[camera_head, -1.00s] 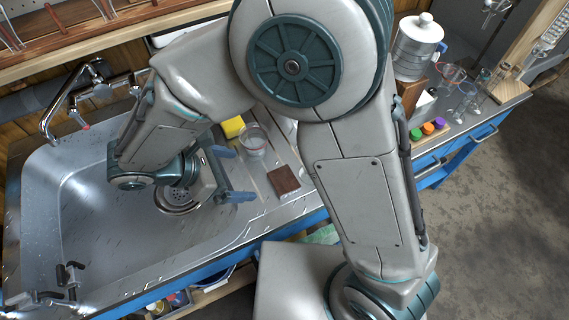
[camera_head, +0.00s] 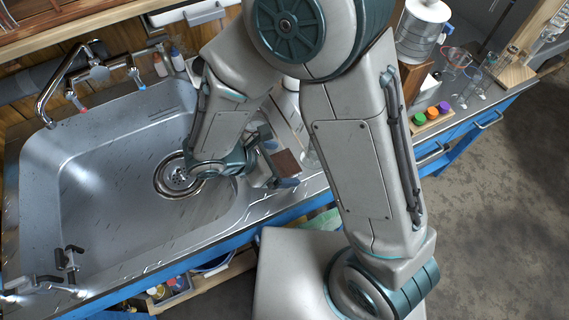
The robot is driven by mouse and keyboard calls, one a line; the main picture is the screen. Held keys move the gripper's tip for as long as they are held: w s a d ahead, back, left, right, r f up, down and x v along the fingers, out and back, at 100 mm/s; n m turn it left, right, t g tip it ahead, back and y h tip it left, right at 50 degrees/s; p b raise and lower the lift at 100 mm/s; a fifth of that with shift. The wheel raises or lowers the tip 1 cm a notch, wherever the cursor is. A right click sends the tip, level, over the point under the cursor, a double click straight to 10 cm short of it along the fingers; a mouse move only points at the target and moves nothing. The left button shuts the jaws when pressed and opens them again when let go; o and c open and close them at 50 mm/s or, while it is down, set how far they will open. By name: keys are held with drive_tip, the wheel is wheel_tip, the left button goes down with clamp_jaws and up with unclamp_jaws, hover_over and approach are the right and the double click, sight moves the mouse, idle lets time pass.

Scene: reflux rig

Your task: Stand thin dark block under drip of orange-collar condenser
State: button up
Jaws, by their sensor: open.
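The thin dark block (camera_head: 287,162), a reddish-brown square, lies flat on the draining board right of the sink. My gripper (camera_head: 276,160) is open, reaching right across the board. One finger is on the far side of the block and one on the near side. The block shows between or just beyond the fingertips; I cannot tell whether they touch it. No orange-collar condenser can be made out. A coiled glass piece (camera_head: 553,22) at the top right edge is cut off, with no orange collar visible on it.
The steel sink (camera_head: 110,150) is empty at left, with a tall tap (camera_head: 70,75) behind. A glass beaker (camera_head: 309,156) is mostly hidden by my arm, close right of the block. Coloured caps (camera_head: 431,113), glassware (camera_head: 457,62) and a white-lidded container (camera_head: 421,30) stand on the right bench.

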sight(280, 165)
drive_tip(key=shift+w+d+f, duration=0.1)
drive_tip(key=shift+d+f, duration=0.1)
drive_tip(key=c, duration=1.1)
drive_tip(key=shift+r, duration=0.15)
drive_tip(key=shift+c, duration=0.2)
drive_tip(key=shift+r+p, duration=0.5)
wheel_tip(280, 165, up, 3)
drive_tip(key=p, duration=0.2)
drive_tip(key=shift+p, duration=0.3)
drive_tip(key=s+d+r+p, duration=0.2)
drive_tip(key=d+r, duration=0.1)
drive_tip(key=s+d+r+p, duration=0.1)
drive_tip(key=d, duration=0.1)
drive_tip(key=shift+s+d+r, duration=0.15)
drive_tip(key=shift+s, duration=0.15)
drive_tip(key=b, duration=0.3)
drive_tip(key=shift+s+d, duration=0.15)
drive_tip(key=shift+d, duration=0.25)
